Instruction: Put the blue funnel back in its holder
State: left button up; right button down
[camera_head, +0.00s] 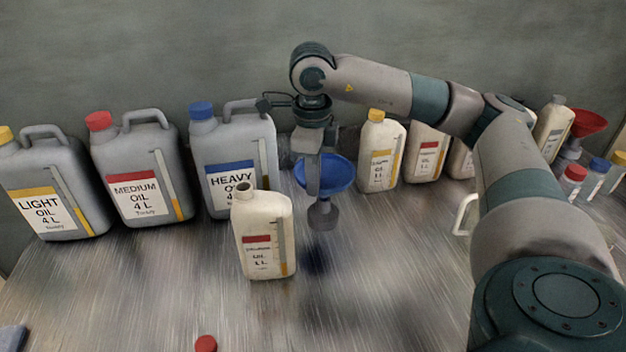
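The blue funnel (341,173) hangs above the table near the middle of the head view, with a grey part (322,215) below its bowl. A dark bluish patch shows on the tabletop under it. My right gripper (314,185) points down at the funnel's left side. One finger crosses in front of the bowl, and the gripper appears shut on the funnel; the other finger is hidden. I cannot make out an empty holder for the blue funnel. My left gripper is not in view.
An uncapped cream oil bottle (262,238) stands just left of the funnel. A red cap (206,344) lies near the front. Large grey jugs (140,180) line the back left. Cream bottles (380,155) and a red funnel (588,122) stand at right. The front middle tabletop is clear.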

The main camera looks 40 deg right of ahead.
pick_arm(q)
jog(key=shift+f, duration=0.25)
pick_arm(e)
jog(key=shift+f, duration=0.25)
jog(key=c, duration=2)
grip_release()
jog(key=shift+s, duration=0.1)
